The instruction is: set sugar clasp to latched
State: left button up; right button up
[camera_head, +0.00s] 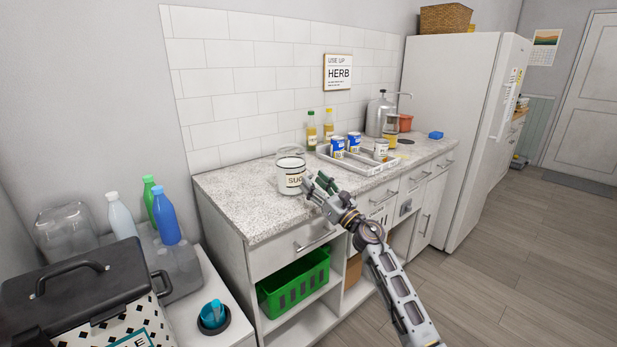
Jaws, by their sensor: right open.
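The sugar jar (290,178) is a clear glass jar with white contents and a label that is partly readable. It stands upright on the speckled counter (235,201), near the counter's left part. The clasp is too small to make out, so I cannot tell whether it is latched. My right gripper (317,181) is open at the jar's right side, close to the label. I cannot tell whether it touches the jar. My left gripper is not in view.
A grey tray (366,167) with several cans stands right of the jar. Two bottles (311,130) stand behind it by the tiled wall. The counter left of the jar is clear. A green basket (294,284) sits on the shelf below. A side table with bottles is at the left.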

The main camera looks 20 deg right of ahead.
aim_at(309, 177)
jog(key=shift+x, duration=1.55)
jog(key=shift+w+r, duration=0.1)
jog(key=shift+w, duration=0.05)
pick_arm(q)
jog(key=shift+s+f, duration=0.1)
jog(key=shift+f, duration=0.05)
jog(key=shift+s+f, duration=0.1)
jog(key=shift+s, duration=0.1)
pick_arm(e)
jog(key=c, duration=1)
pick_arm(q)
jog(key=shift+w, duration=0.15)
pick_arm(e)
jog(key=shift+c, duration=0.3)
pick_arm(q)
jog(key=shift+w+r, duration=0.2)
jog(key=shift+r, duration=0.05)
